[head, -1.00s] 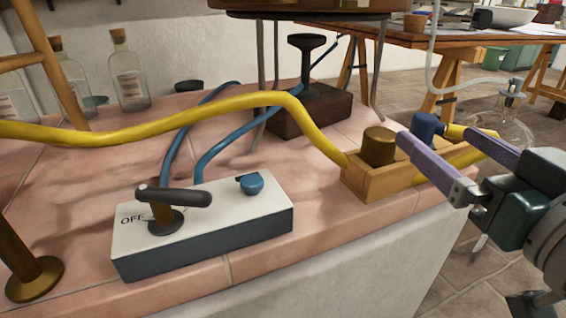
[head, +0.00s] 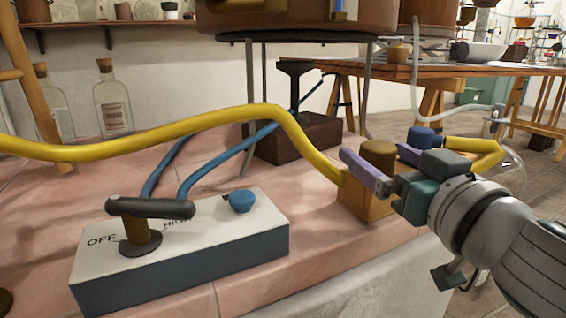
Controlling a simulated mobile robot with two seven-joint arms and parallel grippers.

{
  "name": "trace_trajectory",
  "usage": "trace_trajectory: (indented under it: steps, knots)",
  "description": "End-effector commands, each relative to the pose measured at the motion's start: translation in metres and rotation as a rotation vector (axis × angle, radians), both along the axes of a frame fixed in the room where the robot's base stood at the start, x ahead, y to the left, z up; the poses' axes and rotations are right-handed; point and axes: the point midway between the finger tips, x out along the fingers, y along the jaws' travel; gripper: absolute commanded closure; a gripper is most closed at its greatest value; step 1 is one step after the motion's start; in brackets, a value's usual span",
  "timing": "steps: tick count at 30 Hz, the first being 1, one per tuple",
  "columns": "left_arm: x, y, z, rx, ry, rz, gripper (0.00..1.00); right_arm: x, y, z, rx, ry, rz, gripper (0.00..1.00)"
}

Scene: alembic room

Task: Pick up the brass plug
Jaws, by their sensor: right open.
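The brass plug (head: 379,152) is a short brown-gold cylinder standing upright on a wooden block (head: 357,200) at the right of the tiled counter. My right gripper (head: 374,154) reaches in from the right. It is open, with one purple finger on the near left side of the plug and the other on its right. The plug shows between the fingers; I cannot tell whether either one touches it. The lower part of the plug is partly hidden by the near finger. My left gripper is out of view.
A blue plug (head: 424,137) sits behind my right gripper. A yellow hose (head: 240,117) arches to the block. A white switch box (head: 190,245) with a lever (head: 149,208) stands in front left. A dark stand (head: 297,125) and a large vessel (head: 310,22) are behind.

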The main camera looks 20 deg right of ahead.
Motion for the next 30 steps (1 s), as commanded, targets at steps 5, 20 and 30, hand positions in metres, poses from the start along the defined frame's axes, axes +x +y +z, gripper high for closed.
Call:
trace_trajectory:
  steps: [5,20,30]
  knots:
    - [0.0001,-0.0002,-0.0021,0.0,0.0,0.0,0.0,0.0118,-0.0021,-0.0002,0.0,0.0,-0.001,0.05]
    - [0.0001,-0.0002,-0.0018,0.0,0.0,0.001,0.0,0.0115,-0.0019,-0.0001,0.001,0.001,-0.001,0.4]
    - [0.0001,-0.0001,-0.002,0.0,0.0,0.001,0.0,0.0114,-0.0019,-0.0003,0.001,0.001,-0.001,0.78]
